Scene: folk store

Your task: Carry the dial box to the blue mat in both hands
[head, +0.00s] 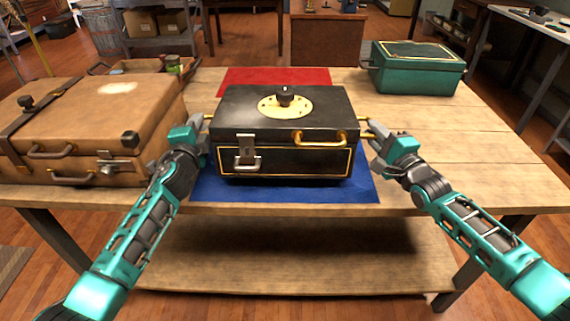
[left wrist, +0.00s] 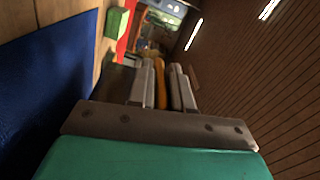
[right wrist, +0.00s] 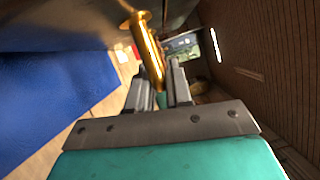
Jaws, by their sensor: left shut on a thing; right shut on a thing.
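The dial box (head: 230,107) is black with gold trim, a round gold dial plate and a black knob on its lid. It is over the blue mat (head: 285,193), whose front strip shows below it. I cannot tell whether its base touches the mat. My left gripper (head: 208,122) is shut on the box's left side handle, gold in the left wrist view (left wrist: 160,88). My right gripper (head: 366,125) is shut on the right side handle, gold in the right wrist view (right wrist: 148,52). The mat also shows in the right wrist view (right wrist: 50,100).
A brown suitcase (head: 85,110) lies close to the left of the box. A red mat (head: 280,77) lies behind it. A green metal box (head: 418,75) stands at the back right. A shallow tray (head: 130,68) with jars is at the back left. The table's right side is clear.

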